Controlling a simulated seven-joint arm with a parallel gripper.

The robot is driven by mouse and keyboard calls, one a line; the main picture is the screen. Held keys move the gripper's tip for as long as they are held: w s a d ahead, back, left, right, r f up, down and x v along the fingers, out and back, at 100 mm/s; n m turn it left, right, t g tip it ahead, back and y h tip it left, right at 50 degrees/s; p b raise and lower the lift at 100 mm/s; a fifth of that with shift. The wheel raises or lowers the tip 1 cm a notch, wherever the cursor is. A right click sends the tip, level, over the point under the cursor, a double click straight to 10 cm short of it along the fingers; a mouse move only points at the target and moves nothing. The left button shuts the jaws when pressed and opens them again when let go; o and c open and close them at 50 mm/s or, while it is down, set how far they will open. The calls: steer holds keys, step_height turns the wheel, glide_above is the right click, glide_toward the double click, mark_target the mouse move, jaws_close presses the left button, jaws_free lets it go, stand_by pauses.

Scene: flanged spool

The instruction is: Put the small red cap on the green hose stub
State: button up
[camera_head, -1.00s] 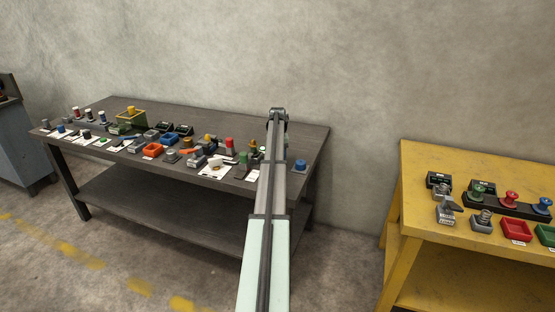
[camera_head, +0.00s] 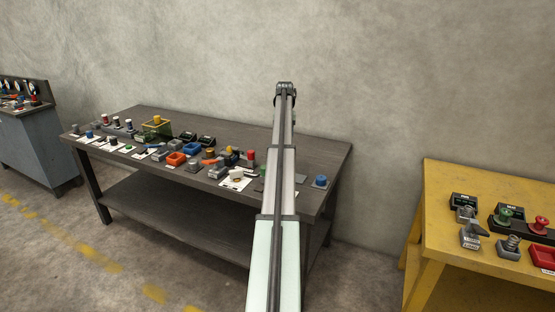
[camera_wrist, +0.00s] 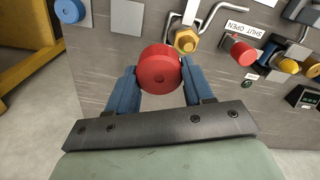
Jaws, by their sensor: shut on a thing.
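The cap is held above the dark table. A second red cylinder (camera_wrist: 244,54) stands on the table to its right, near the SHUT OPEN label; it also shows in the head view (camera_head: 251,155). I cannot pick out the green hose stub with certainty. In the head view my arm covers part of the table's right side, and my fingers and the held cap are hidden.
The dark table (camera_head: 310,160) holds several small fixtures. A yellow hex part (camera_wrist: 186,40) and bent grey rod (camera_wrist: 212,14) are close beyond the held cap. A blue knob (camera_head: 320,181) is at the right end. A yellow table (camera_head: 450,260) with spools stands at right.

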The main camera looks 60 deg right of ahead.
steer(key=w+r, duration=0.4)
steer(key=shift+w, duration=0.3)
steer(key=shift+a+f, duration=0.15)
steer(key=shift+f, duration=4.7)
steer(key=shift+f, duration=0.6)
steer(key=o, duration=1)
step_height(320, 180, up, 13)
steer(key=shift+r, duration=0.15)
